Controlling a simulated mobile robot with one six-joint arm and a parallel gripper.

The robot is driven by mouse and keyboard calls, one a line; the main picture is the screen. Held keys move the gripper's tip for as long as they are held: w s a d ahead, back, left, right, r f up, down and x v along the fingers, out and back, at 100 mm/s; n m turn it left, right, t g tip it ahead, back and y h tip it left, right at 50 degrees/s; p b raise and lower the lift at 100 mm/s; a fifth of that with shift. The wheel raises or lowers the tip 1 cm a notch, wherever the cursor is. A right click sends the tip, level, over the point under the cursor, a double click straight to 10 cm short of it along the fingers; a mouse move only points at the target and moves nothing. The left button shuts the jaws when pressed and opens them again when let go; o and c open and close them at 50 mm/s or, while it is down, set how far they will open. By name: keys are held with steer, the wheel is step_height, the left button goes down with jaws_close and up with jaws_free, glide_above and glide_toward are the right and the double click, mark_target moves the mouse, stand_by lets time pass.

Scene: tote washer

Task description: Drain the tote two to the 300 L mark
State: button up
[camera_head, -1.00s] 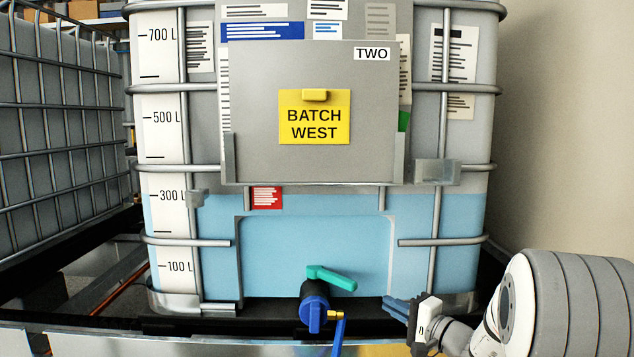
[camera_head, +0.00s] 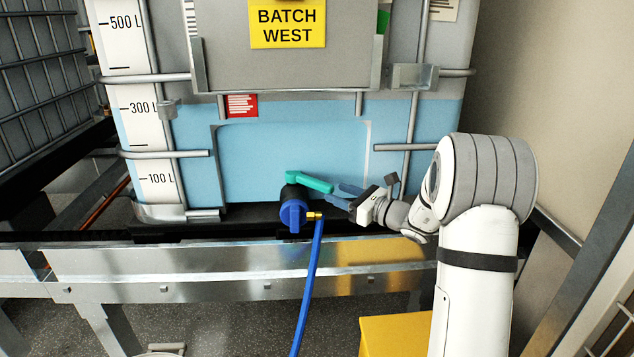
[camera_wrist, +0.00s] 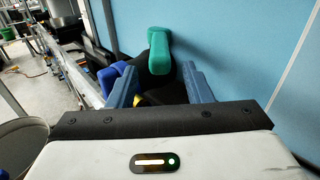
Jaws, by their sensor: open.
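Tote two (camera_head: 250,110) is a caged, translucent tank with a yellow BATCH WEST tag. Its pale blue liquid (camera_head: 290,145) has its surface about level with the 300 L mark (camera_head: 138,108) on the white scale. The black valve with a blue cap (camera_head: 293,214) sits at the bottom front. Its teal handle (camera_head: 310,182) points right and slightly down. My gripper (camera_head: 343,194) is open at the handle's right end; contact is unclear. In the wrist view, the handle (camera_wrist: 158,52) stands ahead, between the blue fingers (camera_wrist: 161,88) in the picture, with nothing visibly clamped.
A blue hose (camera_head: 309,290) hangs from a brass fitting (camera_head: 314,216) at the valve. A metal ledge (camera_head: 220,270) runs below the tote. Another caged tote (camera_head: 40,80) stands at left. A yellow object (camera_head: 392,337) is below my arm. A plain wall is at right.

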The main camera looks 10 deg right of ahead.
mark_target(317, 185)
steer(key=shift+w+a, duration=0.3)
steer(key=b+x, duration=0.1)
steer(key=x, duration=0.6)
steer(key=shift+w+f, duration=0.1)
jaws_close()
